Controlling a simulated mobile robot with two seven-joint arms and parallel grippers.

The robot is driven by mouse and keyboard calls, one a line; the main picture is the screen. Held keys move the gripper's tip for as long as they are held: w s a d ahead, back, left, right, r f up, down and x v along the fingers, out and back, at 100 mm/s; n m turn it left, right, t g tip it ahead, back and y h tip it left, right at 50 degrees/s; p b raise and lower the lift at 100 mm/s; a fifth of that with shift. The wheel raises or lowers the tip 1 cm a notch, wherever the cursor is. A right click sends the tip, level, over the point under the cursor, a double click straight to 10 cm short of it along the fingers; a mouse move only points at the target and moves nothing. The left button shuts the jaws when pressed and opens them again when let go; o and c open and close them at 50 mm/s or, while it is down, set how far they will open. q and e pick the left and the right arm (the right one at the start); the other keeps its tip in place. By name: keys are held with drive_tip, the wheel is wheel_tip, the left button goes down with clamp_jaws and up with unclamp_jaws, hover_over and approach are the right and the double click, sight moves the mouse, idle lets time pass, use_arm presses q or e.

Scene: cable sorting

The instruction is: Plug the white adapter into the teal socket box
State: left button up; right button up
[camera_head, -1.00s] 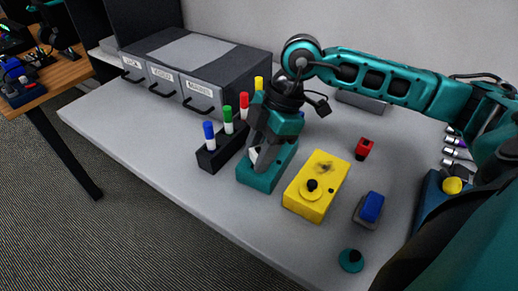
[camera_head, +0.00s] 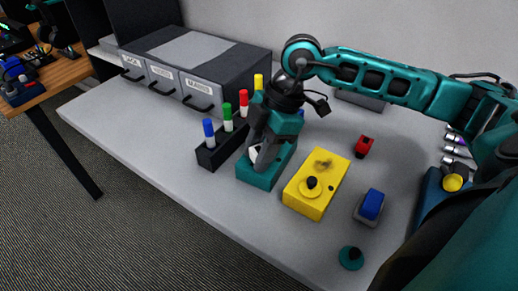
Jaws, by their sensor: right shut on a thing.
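The teal socket box (camera_head: 259,178) stands on the grey table, between the black marker holder and the yellow box. My right gripper (camera_head: 258,158) points down at the top of the socket box. It is shut on the white adapter (camera_head: 253,153), of which only a small white part shows beside the fingers. The fingers hide the rest of the adapter and much of the box's top, so I cannot tell whether the adapter is seated in the socket. My left gripper is not in view.
The marker holder (camera_head: 212,157) with several coloured markers stands close on the left. The yellow box (camera_head: 304,198) is close on the right. A red block (camera_head: 364,147), a blue-topped block (camera_head: 371,206) and a teal disc (camera_head: 351,258) lie farther right. A drawer cabinet (camera_head: 190,65) stands behind.

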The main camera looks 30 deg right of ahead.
drive_tip(key=shift+s+f, duration=0.15)
drive_tip(key=shift+f, duration=0.15)
drive_tip(key=o, duration=1.1)
drive_tip(key=shift+a+f, duration=0.1)
drive_tip(key=shift+c, duration=0.4)
drive_tip(key=o, duration=0.4)
drive_tip(key=shift+r+p, duration=0.95)
drive_tip(key=shift+r, duration=0.15)
drive_tip(key=shift+r+p, duration=2.2)
drive_tip(key=shift+r, duration=0.45)
